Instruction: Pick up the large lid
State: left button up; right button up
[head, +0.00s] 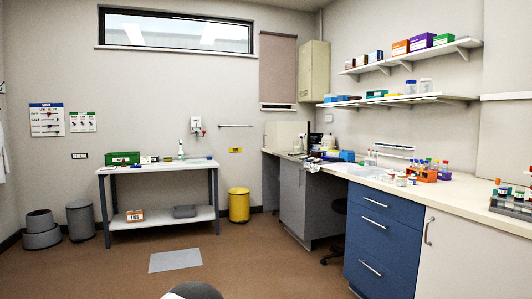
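I cannot make out a large lid for certain at this distance. Small jars with caps (401,180) stand on the right counter, and a rack of capped vials (512,203) stands at its right end. A small orange-brown box with a white label (135,215) sits on the lower shelf of the side table; its label is too small to read surely. Neither of my grippers is in view.
The side table (157,169) stands at the back wall with a green box (122,158) on top. A yellow bin (239,205) stands beside it. Blue drawers (381,238) front the long counter (455,190). The brown floor between is mostly clear, with a grey mat (175,260).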

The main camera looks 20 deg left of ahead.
aim_at(358, 172)
jog(key=i+j+u, duration=0.4)
jog(key=i, duration=0.4)
jog(key=i+u, duration=0.4)
jog(key=i, duration=2.95)
jog(key=i+z, duration=0.2)
jog(key=i, duration=0.25)
jog(key=i+j+z, duration=0.2)
jog(key=i, duration=0.25)
jog(key=i+j+z, duration=0.2)
jog(key=i, duration=0.3)
jog(key=i+j+z, duration=0.2)
jog(key=i, duration=0.2)
jog(key=z, duration=2.3)
jog(key=u, duration=2.3)
